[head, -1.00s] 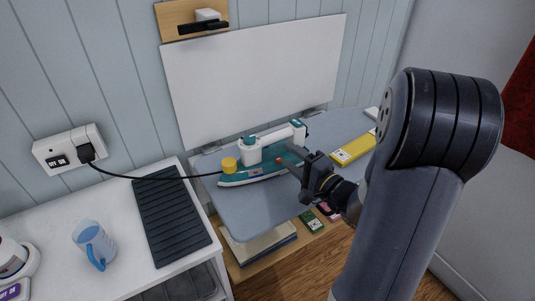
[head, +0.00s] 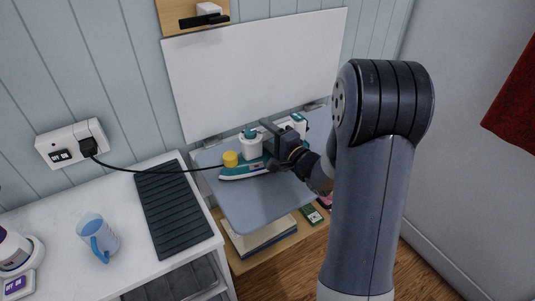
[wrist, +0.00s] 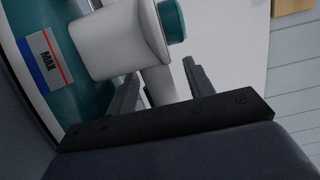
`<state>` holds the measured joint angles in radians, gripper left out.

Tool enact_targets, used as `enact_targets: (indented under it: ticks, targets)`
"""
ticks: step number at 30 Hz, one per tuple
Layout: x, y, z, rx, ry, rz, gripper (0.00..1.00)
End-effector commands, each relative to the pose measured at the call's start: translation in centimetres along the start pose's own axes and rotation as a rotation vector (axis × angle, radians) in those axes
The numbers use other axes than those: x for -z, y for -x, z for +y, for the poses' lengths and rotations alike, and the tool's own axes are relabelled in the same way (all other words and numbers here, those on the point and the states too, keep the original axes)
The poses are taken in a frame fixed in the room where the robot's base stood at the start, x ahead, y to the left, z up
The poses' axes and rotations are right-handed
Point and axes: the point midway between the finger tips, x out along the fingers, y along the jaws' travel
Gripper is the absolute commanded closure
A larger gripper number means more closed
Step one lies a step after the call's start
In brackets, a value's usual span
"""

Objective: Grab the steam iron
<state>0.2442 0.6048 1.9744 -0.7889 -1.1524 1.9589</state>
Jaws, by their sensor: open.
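The steam iron (head: 240,173) has a teal and white body, a white handle and a yellow cap at its left end. It sits on the grey-blue board (head: 262,205) below the white panel. My gripper (head: 270,142) is at the iron's handle and covers its middle in the head view. In the wrist view the open fingers (wrist: 158,88) stand on either side of a white part of the iron (wrist: 105,40), with its teal button end above. I cannot tell whether either finger touches it. The fingertips are partly hidden in the head view.
A black cord runs from the iron to the wall socket (head: 72,143) at left. The white panel (head: 255,70) rises close behind the iron. Books lie on a shelf below.

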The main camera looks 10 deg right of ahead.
Motion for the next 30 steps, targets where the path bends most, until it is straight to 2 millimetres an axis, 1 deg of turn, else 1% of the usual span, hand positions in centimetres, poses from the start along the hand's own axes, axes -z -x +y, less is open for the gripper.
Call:
enact_targets:
  ticks: [3,21,30]
  targets:
    - [0.02,0.03,0.01,0.0,0.0,0.0,0.5]
    - [0.02,0.07,0.0,0.0,0.0,0.001,0.99]
    - [0.02,0.07,0.01,0.0,-0.001,0.001,1.0]
